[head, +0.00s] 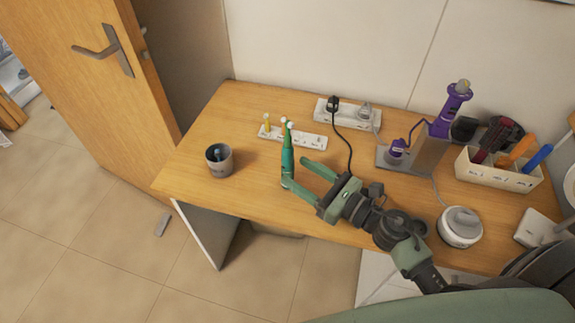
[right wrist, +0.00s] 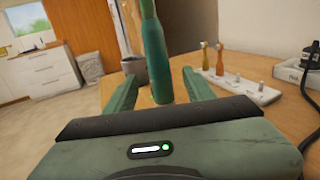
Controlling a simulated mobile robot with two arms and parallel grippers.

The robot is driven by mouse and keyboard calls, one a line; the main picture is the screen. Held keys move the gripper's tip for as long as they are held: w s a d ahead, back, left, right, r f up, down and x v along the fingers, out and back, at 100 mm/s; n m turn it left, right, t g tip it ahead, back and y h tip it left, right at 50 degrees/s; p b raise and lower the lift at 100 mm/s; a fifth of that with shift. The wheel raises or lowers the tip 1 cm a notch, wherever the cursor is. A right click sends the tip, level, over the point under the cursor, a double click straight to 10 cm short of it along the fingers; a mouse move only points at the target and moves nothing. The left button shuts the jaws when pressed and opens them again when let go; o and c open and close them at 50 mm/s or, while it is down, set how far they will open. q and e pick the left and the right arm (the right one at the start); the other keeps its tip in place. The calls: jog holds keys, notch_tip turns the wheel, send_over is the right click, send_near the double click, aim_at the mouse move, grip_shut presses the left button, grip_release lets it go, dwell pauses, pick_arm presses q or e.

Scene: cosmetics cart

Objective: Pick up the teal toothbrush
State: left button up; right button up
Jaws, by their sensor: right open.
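The teal toothbrush (head: 288,158) stands upright on the wooden table, near the front of its left half. It also shows in the right wrist view (right wrist: 156,60), between the two fingers, with its top cut off by the frame. My right gripper (head: 294,172) is open, its green fingers pointing left, with the toothbrush at the fingertips. In the right wrist view the fingers (right wrist: 157,82) lie one on each side of the brush, with gaps visible. I cannot tell whether either finger touches it. My left gripper is not in view.
A grey cup (head: 219,167) stands left of the toothbrush. A white holder (head: 310,141) with small brush heads lies behind it. A power strip (head: 360,116), a purple device (head: 455,105), a white organiser box (head: 515,182) and a round white device (head: 460,236) occupy the back and right.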

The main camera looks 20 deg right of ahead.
aim_at(293, 170)
jog(key=p+x, duration=0.1)
jog(key=x, duration=0.3)
grip_shut()
